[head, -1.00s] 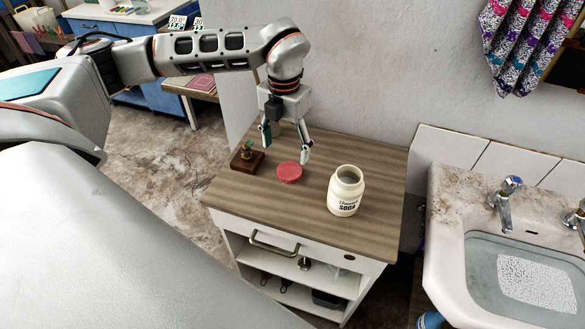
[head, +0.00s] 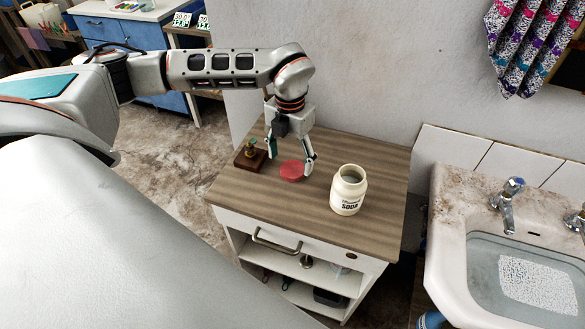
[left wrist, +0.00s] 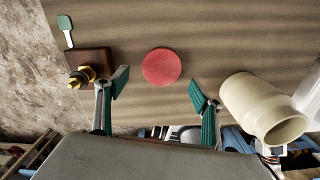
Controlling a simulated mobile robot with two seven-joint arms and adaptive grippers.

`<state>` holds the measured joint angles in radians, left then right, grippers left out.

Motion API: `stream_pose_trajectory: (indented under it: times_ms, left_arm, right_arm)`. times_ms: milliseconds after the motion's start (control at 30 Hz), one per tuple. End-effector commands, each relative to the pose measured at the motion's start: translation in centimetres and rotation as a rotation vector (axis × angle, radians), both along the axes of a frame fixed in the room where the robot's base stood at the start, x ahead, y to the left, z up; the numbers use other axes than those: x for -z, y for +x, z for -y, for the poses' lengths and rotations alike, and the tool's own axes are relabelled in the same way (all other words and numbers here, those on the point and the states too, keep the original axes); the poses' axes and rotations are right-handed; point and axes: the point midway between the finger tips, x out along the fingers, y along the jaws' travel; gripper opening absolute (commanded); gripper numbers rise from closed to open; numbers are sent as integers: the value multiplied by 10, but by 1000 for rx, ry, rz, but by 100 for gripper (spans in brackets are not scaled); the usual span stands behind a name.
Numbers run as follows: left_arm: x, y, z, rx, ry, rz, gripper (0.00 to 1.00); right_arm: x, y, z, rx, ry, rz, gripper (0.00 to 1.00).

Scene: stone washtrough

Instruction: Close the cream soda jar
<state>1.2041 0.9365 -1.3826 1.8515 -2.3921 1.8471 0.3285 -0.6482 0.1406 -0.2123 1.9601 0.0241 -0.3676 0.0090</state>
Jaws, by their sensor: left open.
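The cream soda jar (head: 348,190) stands upright and open-topped on the wooden cabinet top; it also shows at the right in the left wrist view (left wrist: 262,106). A round red lid (head: 292,171) lies flat on the top, left of the jar, and shows in the left wrist view (left wrist: 161,67) between and beyond the fingertips. My left gripper (head: 290,166) is open and empty, pointing down just above and around the lid's far side; in the head view its right finger is close to the lid. I cannot tell whether they touch. My right gripper is not in view.
A brass fitting on a dark wooden block (head: 250,157) stands left of the lid, near my left finger. A stone washtrough (head: 443,220) with taps (head: 507,204) is at the right. The wall rises behind the cabinet (head: 300,220). The cabinet top's front is clear.

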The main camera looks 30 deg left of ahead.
Motion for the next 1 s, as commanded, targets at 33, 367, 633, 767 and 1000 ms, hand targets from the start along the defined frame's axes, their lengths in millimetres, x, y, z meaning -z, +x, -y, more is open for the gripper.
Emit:
stream_pose_trajectory:
  times_ms: [33, 367, 633, 767, 1000]
  left_arm:
    - [8, -1, 2, 1, -1, -5, 67]
    - [33, 0, 1, 0, 0, -1, 67]
    - [33, 0, 1, 1, 0, -1, 64]
    - [32, 0, 1, 1, 0, -1, 38]
    - [32, 0, 1, 1, 0, -1, 38]
  right_arm:
    - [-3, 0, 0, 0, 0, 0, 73]
    - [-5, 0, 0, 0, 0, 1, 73]
    - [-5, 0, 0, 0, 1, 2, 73]
    - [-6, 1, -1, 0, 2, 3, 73]
    - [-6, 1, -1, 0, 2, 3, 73]
